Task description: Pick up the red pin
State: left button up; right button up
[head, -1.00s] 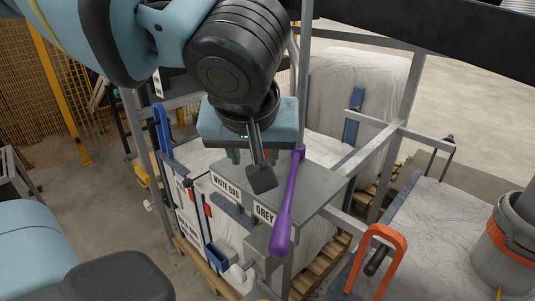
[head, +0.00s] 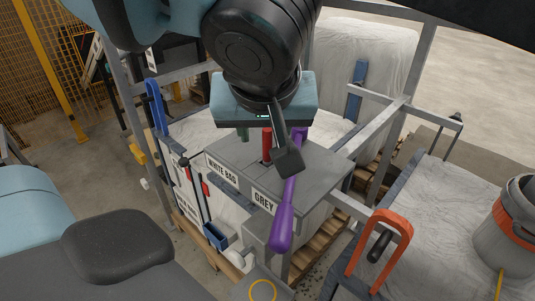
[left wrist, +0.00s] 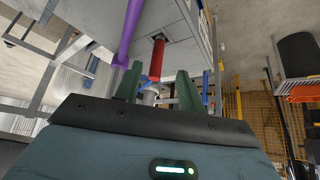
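The red pin (head: 267,146) stands upright at the grey box top (head: 232,158) that bears the WHITE BAG and GREY labels. My left gripper (head: 261,136) is above this box, with its body over the pin. In the head view one green finger shows left of the pin; the other is hidden behind a dark wrist part. In the left wrist view the red pin (left wrist: 156,58) shows between the two spread green fingers of my left gripper (left wrist: 158,78), with gaps on both sides. It is not gripped. My right gripper is not in view.
A purple handle (head: 284,218) slants close to the right of the pin. A grey metal frame (head: 400,100) surrounds the box and wrapped bags. An orange hooped handle (head: 382,222) and a grey bucket (head: 505,232) are at right. Open floor (head: 480,70) lies beyond.

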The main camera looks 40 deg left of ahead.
aim_at(267, 140)
pick_arm(q)
jog(key=x, duration=0.5)
jog(key=shift+w+d, duration=0.1)
jog(key=shift+w, duration=0.2)
jog(key=shift+r, duration=0.1)
grip_shut()
